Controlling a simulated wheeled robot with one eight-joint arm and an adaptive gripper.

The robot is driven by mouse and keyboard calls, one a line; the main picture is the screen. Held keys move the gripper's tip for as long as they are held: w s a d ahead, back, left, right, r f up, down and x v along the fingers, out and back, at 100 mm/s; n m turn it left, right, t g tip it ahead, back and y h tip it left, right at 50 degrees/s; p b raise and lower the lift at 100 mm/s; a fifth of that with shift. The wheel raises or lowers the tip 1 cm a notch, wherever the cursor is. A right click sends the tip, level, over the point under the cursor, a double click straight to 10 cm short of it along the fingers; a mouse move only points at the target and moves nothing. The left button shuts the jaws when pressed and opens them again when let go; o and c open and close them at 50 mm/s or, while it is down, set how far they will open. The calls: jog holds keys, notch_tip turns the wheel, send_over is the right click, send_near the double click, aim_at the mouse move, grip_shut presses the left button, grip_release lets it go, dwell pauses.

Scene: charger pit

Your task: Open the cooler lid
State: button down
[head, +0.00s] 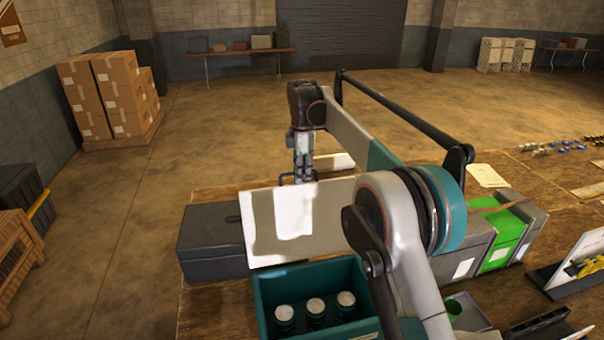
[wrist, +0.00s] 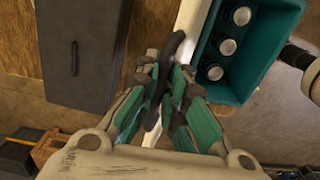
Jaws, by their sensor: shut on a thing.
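The teal cooler (head: 262,292) stands on the table with its inside showing and several pale-topped cans in it. Its white lid (head: 335,215) is raised, standing steeply at the cooler's far side. In the wrist view the lid shows nearly edge-on as a pale strip (wrist: 196,22), beside the teal cooler (wrist: 268,88). My gripper (head: 299,178) is at the lid's upper edge, behind it in the head view. In the wrist view my gripper (wrist: 166,88) is shut on the lid's dark handle (wrist: 172,46). My arm covers the lid's right part in the head view.
A dark grey box (head: 208,245) with a handle stands just left of the lid. A green-and-grey box (head: 505,240) is on the right, with a sign holder (head: 580,265) beyond. Stacked cartons (head: 110,95) are on the floor at the back left.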

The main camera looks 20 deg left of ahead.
jog(key=shift+w+r, duration=0.1)
jog(key=shift+r, duration=0.05)
jog(key=c, duration=1.7)
grip_release()
jog(key=shift+d, duration=0.1)
jog(key=shift+r, duration=3.7)
jog(key=shift+d, duration=0.1)
